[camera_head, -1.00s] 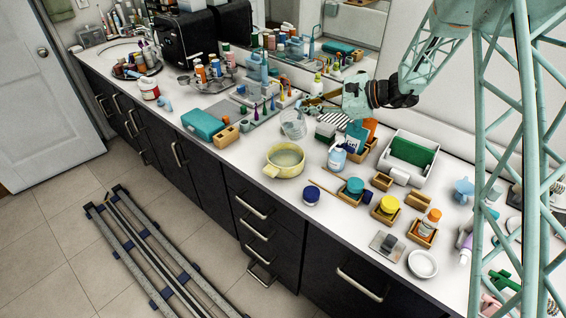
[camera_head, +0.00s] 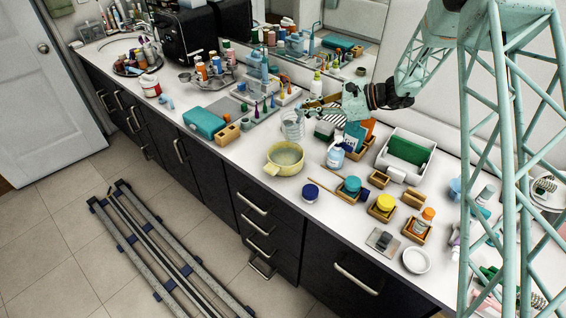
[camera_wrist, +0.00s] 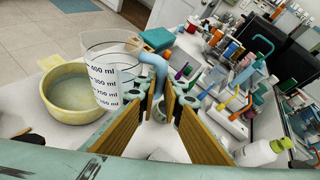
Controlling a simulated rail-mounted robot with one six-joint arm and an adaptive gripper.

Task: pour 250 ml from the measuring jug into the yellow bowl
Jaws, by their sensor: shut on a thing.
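The clear measuring jug (camera_head: 292,125) has dark ml marks and a pale blue handle, and it looks close to upright. In the wrist view the jug (camera_wrist: 108,78) is at upper left, and I cannot make out its liquid level. My gripper (camera_head: 304,108) is shut on the jug's handle; in the wrist view its wooden-looking fingers (camera_wrist: 158,108) close around the handle's lower part. The yellow bowl (camera_head: 285,159) stands on the counter just in front of the jug. The bowl (camera_wrist: 76,92) shows a smooth grey-green surface inside that looks like liquid.
A teal box (camera_head: 203,123) and a wooden block (camera_head: 228,133) lie left of the jug. A blue-white bottle (camera_head: 336,155) and a dark-blue-lidded jar (camera_head: 310,192) stand right of the bowl. A white bin (camera_head: 405,152) is farther right. The counter's front edge is close to the bowl.

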